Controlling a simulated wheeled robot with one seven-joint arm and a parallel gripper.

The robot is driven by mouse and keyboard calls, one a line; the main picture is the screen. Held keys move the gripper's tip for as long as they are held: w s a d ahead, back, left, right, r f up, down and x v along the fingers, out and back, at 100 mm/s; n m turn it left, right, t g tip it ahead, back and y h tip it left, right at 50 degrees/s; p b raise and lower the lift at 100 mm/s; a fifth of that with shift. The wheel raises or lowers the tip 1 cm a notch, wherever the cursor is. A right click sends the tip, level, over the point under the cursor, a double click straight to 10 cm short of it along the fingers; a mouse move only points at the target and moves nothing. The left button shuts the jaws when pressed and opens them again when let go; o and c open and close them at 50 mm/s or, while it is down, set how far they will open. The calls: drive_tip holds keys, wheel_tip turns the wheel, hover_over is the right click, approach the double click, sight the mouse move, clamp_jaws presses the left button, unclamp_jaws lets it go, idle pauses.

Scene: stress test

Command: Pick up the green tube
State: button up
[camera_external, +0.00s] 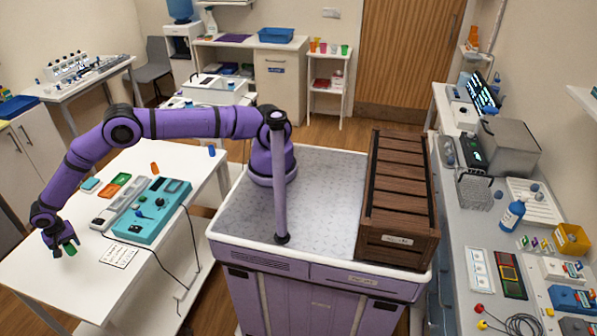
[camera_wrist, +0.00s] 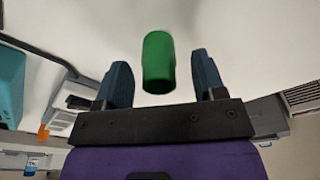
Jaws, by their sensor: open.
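The green tube (camera_wrist: 158,62) shows in the wrist view between my two open fingers, with a gap on each side. My gripper (camera_wrist: 160,84) is open and does not touch the tube there. In the external view my gripper (camera_external: 62,246) is low over the left front part of the white table. The green tube (camera_external: 70,249) is right at its fingertips, partly hidden by them. Whether the tube rests on the table is hard to tell.
A wooden crate (camera_external: 398,195) stands on my base. The table's front left is clear.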

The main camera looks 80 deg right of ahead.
drive_tip(key=shift+f, duration=0.7)
drive_tip(key=c, duration=1)
drive_tip(key=shift+r, duration=0.15)
